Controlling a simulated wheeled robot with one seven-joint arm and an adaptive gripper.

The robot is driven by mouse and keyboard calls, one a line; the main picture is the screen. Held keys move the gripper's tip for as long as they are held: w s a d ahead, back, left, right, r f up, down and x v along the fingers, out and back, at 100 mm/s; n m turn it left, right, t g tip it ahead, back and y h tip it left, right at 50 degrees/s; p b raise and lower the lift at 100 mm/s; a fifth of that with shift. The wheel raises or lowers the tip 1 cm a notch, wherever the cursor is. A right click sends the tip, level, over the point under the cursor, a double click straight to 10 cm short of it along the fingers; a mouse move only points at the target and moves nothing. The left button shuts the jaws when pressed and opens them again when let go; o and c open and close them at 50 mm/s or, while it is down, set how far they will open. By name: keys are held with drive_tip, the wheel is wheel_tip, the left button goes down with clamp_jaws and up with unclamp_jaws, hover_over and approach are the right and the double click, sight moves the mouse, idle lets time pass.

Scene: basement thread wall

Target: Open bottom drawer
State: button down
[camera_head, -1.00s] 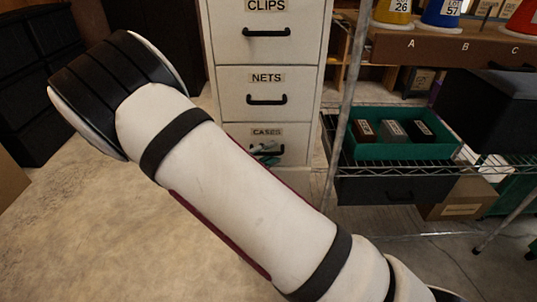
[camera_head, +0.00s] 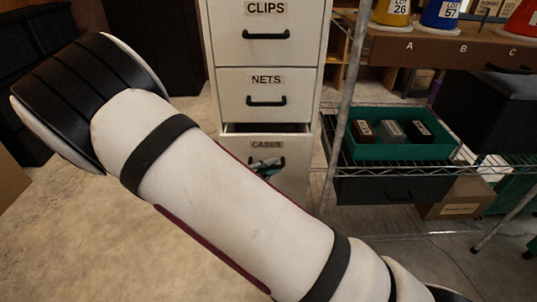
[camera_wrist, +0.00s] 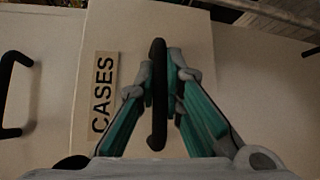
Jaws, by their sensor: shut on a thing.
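The bottom drawer (camera_head: 298,180), labelled CASES, stands partly pulled out of the white cabinet, with a dark gap above its front. My gripper (camera_head: 266,166) is at its black handle, partly hidden behind my arm. In the wrist view the black handle (camera_wrist: 158,95) lies between the two grey and teal fingers of my gripper (camera_wrist: 160,88), which are shut on it. The CASES label (camera_wrist: 103,95) shows just left of the fingers. The lower part of the drawer front is hidden by my arm in the head view.
The NETS drawer (camera_head: 266,95) and CLIPS drawer (camera_head: 265,35) above are shut. A wire shelf rack with a metal post (camera_head: 348,110) and a green tray (camera_head: 400,151) stands close at the right. Dark drawers are at the left. Open floor (camera_head: 75,215) lies in front.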

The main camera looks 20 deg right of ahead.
drive_tip(key=s+a+p, duration=0.1)
drive_tip(key=s+a, duration=0.2)
drive_tip(key=s, duration=0.6)
drive_tip(key=s+a+p, duration=0.1)
drive_tip(key=s+a, duration=0.1)
drive_tip(key=s, duration=0.6)
drive_tip(key=shift+s+a, duration=0.35)
drive_tip(key=shift+a, duration=0.05)
drive_tip(key=c, duration=1.7)
unclamp_jaws()
drive_tip(key=shift+a, duration=0.1)
drive_tip(key=v, duration=1.2)
drive_tip(key=shift+r, duration=0.1)
